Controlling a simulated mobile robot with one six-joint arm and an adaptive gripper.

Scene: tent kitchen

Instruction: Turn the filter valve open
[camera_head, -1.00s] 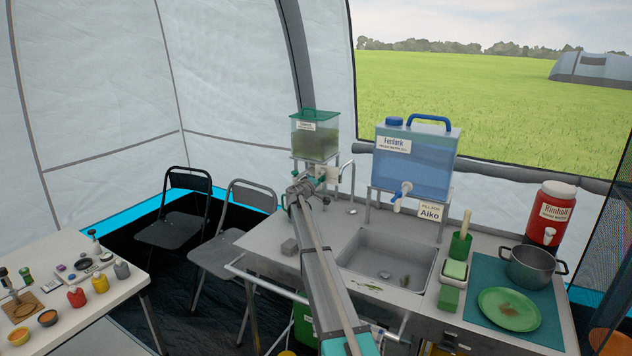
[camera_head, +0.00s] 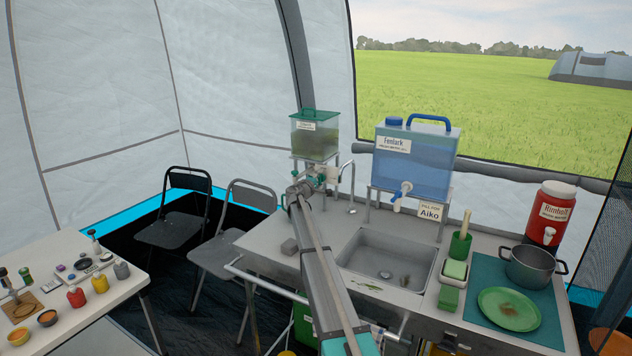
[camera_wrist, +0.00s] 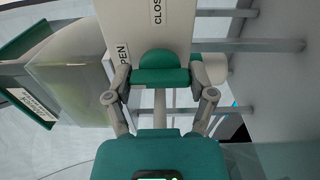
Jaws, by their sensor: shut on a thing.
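The water filter (camera_head: 315,135) is a clear tank with a green lid and murky water, on a stand left of the sink. In the wrist view its tank (camera_wrist: 68,72) is at the left. The teal valve handle (camera_wrist: 160,77) lies across the picture before a pale plate (camera_wrist: 180,28). The plate reads OPEN beside the handle's left end and CLOSED, partly cut off, above. My gripper (camera_wrist: 160,92) is shut on the handle, its fingers either side. In the head view my gripper (camera_head: 310,178) is at the valve below the tank, mostly hidden by my arm.
A tap (camera_head: 346,178) stands just right of the valve. A blue water container (camera_head: 412,160) sits on a rack behind the sink (camera_head: 390,262). A folding chair (camera_head: 235,235) stands at the left.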

